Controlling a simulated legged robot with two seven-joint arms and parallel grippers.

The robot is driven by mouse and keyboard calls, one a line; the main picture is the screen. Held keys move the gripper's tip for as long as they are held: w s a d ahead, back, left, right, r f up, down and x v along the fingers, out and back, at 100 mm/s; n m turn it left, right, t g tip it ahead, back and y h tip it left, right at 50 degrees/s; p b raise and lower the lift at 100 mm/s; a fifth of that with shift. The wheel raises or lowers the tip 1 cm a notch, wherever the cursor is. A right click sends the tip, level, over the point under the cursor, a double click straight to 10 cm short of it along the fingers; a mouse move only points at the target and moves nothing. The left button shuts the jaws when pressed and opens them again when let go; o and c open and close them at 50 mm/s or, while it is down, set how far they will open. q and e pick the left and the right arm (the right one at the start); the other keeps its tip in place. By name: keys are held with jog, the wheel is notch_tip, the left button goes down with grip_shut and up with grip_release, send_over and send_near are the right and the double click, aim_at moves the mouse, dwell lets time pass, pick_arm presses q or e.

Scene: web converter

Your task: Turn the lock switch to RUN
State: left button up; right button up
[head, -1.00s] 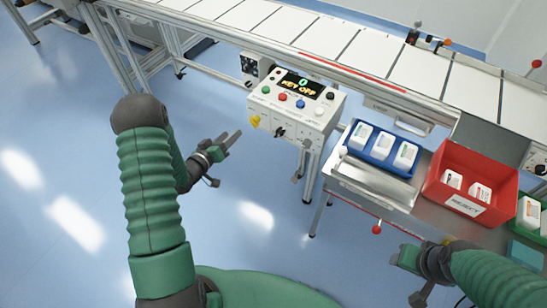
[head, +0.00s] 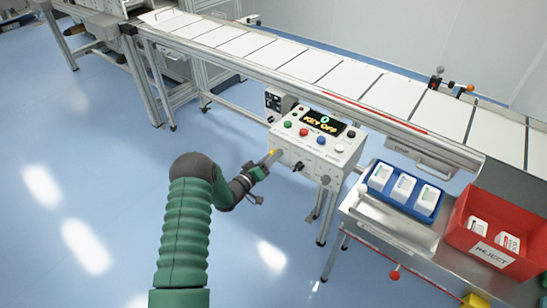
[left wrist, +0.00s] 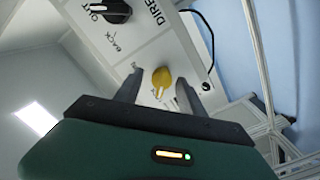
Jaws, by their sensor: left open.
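The control box (head: 318,140) stands beside the conveyor, and its screen (head: 323,123) reads "KEY OFF" under a green 0. The yellow lock switch (left wrist: 162,77) is on its front panel; in the head view only a bit of yellow (head: 272,152) shows at the box's left end. My left gripper (head: 268,161) is at that end of the box. In the left wrist view its fingers (left wrist: 158,90) are open, with the yellow switch between and just beyond them. I cannot tell whether they touch it. My right gripper is out of view.
A black knob (left wrist: 112,10) and panel lettering lie near the switch. Coloured buttons (head: 304,132) line the box's top. To the right are a blue tray (head: 372,187) and a red reject bin (head: 452,232). The conveyor (head: 300,65) runs behind. Open floor lies left.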

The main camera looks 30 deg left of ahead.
pick_arm(q)
jog(key=shift+w+a+f, duration=0.1)
jog(key=shift+w+a, duration=0.1)
jog(key=shift+w, duration=0.15)
jog(key=shift+a, duration=0.3)
jog(key=shift+d, duration=0.45)
jog(key=c, duration=0.9)
jog(key=shift+a, duration=0.15)
grip_shut()
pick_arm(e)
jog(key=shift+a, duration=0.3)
